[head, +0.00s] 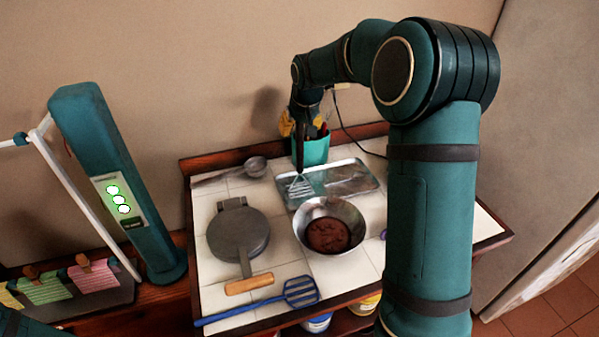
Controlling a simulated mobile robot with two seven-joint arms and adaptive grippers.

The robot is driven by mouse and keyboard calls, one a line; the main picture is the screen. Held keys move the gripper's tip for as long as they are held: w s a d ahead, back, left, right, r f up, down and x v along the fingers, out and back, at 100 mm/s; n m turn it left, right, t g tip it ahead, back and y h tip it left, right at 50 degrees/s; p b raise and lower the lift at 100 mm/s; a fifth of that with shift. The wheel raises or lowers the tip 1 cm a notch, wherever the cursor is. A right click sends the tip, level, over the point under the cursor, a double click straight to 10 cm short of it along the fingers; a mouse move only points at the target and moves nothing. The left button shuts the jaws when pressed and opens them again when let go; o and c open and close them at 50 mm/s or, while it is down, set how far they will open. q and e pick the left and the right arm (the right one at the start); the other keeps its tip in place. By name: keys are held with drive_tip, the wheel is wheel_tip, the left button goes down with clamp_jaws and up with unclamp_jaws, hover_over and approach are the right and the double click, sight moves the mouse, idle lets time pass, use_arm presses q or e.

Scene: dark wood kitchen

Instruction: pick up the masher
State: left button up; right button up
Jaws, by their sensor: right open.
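A silver masher (300,188) with a wire head shows at the left end of a metal tray (372,182). My right gripper (299,160) comes down from above at the back of the counter, open, just over the masher. A dark upright bar runs down from the gripper to the masher's head; I cannot tell whether it is a finger seen edge-on or the masher's handle. Whether the gripper touches the masher is not clear. My left gripper is out of view.
A teal utensil pot (314,148) stands behind the tray. A metal bowl with brown contents (328,232), a round grey press (238,235), a blue slotted spatula (300,291) and a ladle (255,166) crowd the white tiled counter (210,295). My right arm hides its right side.

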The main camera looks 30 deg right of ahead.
drive_tip(key=shift+w+f, duration=0.1)
drive_tip(key=shift+f, duration=0.15)
drive_tip(key=shift+o, duration=0.2)
drive_tip(key=shift+r, duration=0.1)
clamp_jaws()
